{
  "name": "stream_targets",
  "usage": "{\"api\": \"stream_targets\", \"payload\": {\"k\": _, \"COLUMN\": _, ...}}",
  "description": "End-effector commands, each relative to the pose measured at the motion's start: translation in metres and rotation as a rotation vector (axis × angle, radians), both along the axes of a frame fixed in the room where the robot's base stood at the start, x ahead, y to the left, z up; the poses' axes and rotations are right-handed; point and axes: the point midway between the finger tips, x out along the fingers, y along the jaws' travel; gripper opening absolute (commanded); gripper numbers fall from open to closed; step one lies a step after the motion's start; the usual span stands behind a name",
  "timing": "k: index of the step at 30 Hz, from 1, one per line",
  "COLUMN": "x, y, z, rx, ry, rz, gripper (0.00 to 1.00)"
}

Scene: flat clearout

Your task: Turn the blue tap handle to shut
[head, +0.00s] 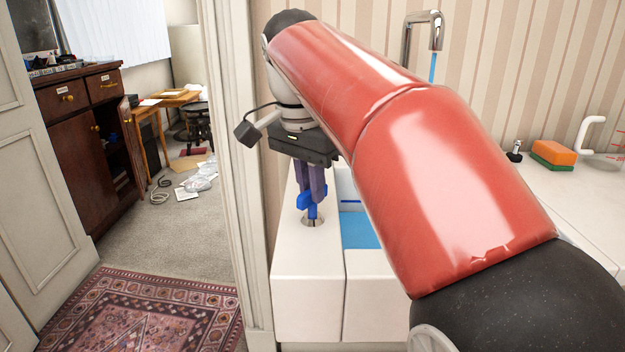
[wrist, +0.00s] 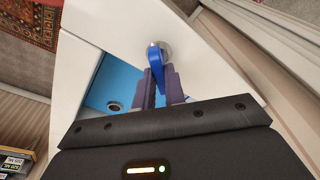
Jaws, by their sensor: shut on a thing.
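The blue tap handle (head: 309,205) stands on a round metal base on the white counter, left of the sink, in the head view. My gripper (head: 312,190) reaches down over it, its two purple fingers shut on the handle. In the wrist view the blue handle (wrist: 155,62) lies between the fingertips of my gripper (wrist: 161,80), with its metal base at the far end. A chrome spout (head: 424,30) rises behind my red arm, with a blue stream of water below its mouth. The blue sink basin (head: 366,232) is partly hidden by my arm.
A door frame (head: 238,150) stands close left of the counter. An orange and green sponge (head: 553,152), a small dark-topped item (head: 515,150) and a clear jug with a white handle (head: 590,130) are at the right. A patterned rug (head: 140,315) lies on the floor at left.

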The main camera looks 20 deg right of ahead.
Motion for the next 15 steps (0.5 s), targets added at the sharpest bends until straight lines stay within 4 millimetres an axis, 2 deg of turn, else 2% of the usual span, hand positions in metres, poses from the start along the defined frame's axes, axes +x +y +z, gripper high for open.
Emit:
{"api": "stream_targets", "payload": {"k": 4, "x": 0.0008, "y": 0.0001, "z": 0.0002, "rx": 0.000, "ry": -0.002, "rz": -0.099, "gripper": 0.00}}
{"api": "stream_targets", "payload": {"k": 15, "x": 0.0009, "y": 0.0004, "z": 0.0001, "rx": 0.000, "ry": -0.001, "rz": -0.154, "gripper": 0.00}}
